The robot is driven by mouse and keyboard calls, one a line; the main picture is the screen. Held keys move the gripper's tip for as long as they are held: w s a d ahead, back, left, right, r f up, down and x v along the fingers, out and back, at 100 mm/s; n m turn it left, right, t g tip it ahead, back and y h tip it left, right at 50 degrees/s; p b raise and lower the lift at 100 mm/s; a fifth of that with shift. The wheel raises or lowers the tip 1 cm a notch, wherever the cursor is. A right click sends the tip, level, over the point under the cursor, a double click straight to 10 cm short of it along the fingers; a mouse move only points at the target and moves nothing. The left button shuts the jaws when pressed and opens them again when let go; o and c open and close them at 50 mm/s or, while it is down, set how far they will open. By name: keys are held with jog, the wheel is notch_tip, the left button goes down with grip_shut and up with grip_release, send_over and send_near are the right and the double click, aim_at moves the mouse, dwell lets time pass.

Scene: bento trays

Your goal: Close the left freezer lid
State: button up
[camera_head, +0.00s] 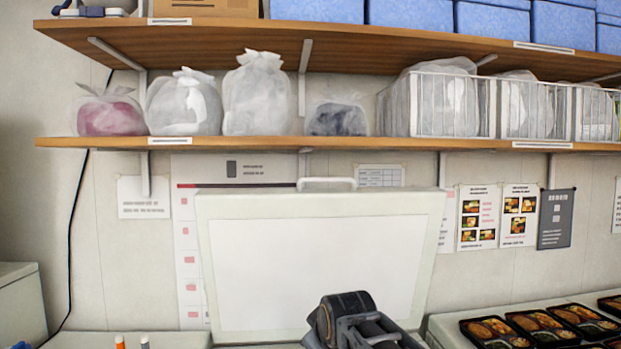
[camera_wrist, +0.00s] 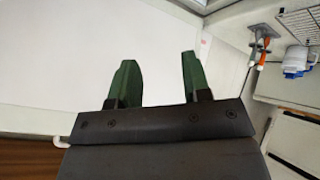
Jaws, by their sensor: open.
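The freezer lid (camera_head: 320,265) stands raised, close to upright, in the middle of the head view. Its pale inner panel faces me, and a white handle (camera_head: 327,183) sits on its top edge. In the wrist view the lid (camera_wrist: 60,75) fills the left side, with part of the handle (camera_wrist: 60,142) at lower left. My gripper (camera_wrist: 158,57) has two green fingers spread apart with nothing between them, in front of the panel. I cannot tell whether they touch it. In the head view my dark arm covers the lid's lower right; the fingertips are hidden there.
Bento trays (camera_head: 495,332) lie on a white surface at lower right. A wooden shelf (camera_head: 240,143) with bags and wire baskets (camera_head: 450,105) hangs above the lid. Two small bottles (camera_head: 120,342) show at lower left. Posters (camera_head: 478,217) hang on the wall.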

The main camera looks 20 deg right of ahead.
jog(key=w+d+r+n+t+h+p, duration=0.1)
jog(key=w+d+r+n+t, duration=0.2)
jog(key=w+r, duration=0.45)
jog(key=w+d+r+n+t+h+p, duration=0.1)
jog(key=w+d+r+n+t, duration=0.3)
jog(key=r, duration=0.6)
jog(key=n+t+h+p, duration=0.1)
jog(key=n+t, duration=0.1)
jog(key=n, duration=0.1)
send_near(324, 181)
jog(key=w+p, duration=0.2)
jog(key=p, duration=0.1)
jog(key=w+d+p, duration=0.1)
jog(key=w+p, duration=0.1)
jog(key=w, duration=0.1)
jog(key=w+p, duration=0.2)
jog(key=p, duration=0.1)
jog(key=shift+w+d+r+p, duration=0.2)
jog(key=shift+d+r+p, duration=0.1)
jog(key=shift+r+p, duration=0.05)
jog(key=shift+w+d+f+p, duration=0.15)
jog(key=shift+w+f+p, duration=0.05)
jog(key=shift+w+p, duration=0.6)
grip_shut()
